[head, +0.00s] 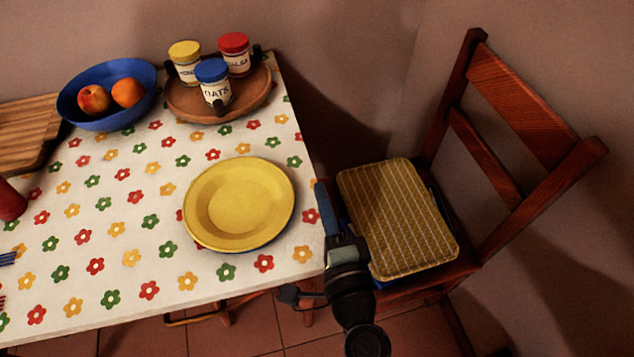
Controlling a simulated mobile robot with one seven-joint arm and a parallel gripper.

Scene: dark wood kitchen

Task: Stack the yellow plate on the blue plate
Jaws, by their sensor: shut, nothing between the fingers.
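My gripper (322,190) is to the right of the plates, by the table's right edge, apart from the yellow plate. Its blue fingers are shut and hold nothing.
A blue bowl (75,114) with fruit and a round wooden tray (257,92) with three jars stand at the back. A wooden chair (525,108) with a yellow cushion (398,215) is to the right.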

